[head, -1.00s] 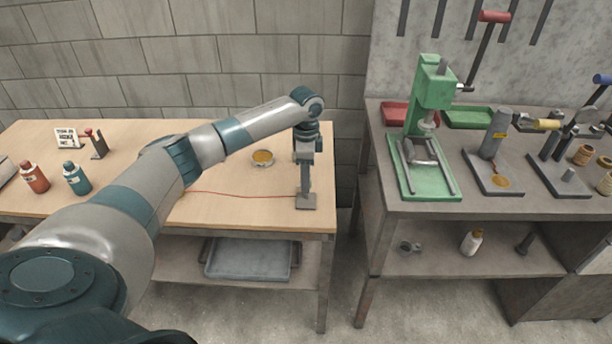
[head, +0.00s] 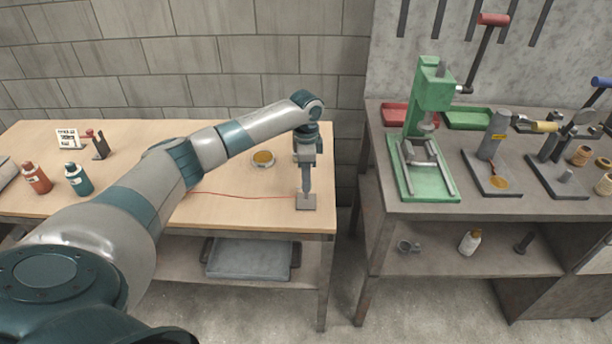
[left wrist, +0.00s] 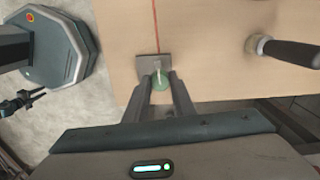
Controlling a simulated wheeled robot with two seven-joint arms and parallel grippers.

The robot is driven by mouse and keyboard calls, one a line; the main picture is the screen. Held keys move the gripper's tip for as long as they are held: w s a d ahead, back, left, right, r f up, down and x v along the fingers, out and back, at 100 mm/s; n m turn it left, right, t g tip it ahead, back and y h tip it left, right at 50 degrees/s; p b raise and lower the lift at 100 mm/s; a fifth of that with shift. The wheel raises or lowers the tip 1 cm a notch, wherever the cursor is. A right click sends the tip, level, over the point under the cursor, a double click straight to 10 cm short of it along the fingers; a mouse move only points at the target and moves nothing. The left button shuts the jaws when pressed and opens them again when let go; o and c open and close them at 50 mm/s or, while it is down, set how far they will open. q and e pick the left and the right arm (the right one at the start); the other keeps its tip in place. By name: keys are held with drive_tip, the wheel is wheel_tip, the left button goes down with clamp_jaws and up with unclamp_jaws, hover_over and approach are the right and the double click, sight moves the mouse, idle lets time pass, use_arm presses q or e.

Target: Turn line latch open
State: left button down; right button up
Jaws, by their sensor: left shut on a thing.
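A small grey plate (head: 306,203) lies near the right front corner of the wooden table. It also shows in the left wrist view (left wrist: 146,64). A thin red line (head: 235,195) runs left from it across the tabletop. In the left wrist view a small green rounded part (left wrist: 160,82) with a pale bar shows at the plate, and I take it for the line latch. My left gripper (head: 306,191) points down over the plate, shut on this part. The fingers (left wrist: 160,88) hide much of it, so I cannot tell its exact angle. My right gripper is out of view.
Red (head: 36,177) and teal (head: 77,179) bottles stand at the left. A green press (head: 430,110) stands on the grey bench across a gap. The tabletop's front middle is clear.

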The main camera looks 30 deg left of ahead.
use_arm(q)
drive_tip(key=n+p, duration=0.3)
drive_tip(key=p, duration=0.1)
drive_tip(key=n+p, duration=0.8)
drive_tip(key=p, duration=0.1)
drive_tip(key=shift+d+r, duration=0.15)
drive_tip(key=shift+r, duration=0.1)
drive_tip(key=n+p, duration=0.1)
drive_tip(key=n, duration=0.1)
drive_tip(key=shift+f+n+p, duration=0.1)
drive_tip(key=shift+n+p, duration=0.2)
drive_tip(key=shift+p, duration=0.1)
drive_tip(key=shift+f+n, duration=0.1)
drive_tip(key=shift+n, duration=1)
drive_tip(key=shift+n+p, duration=0.3)
drive_tip(key=shift+n, duration=0.4)
drive_tip(key=shift+w, duration=0.1)
drive_tip(key=c, duration=1.5)
unclamp_jaws()
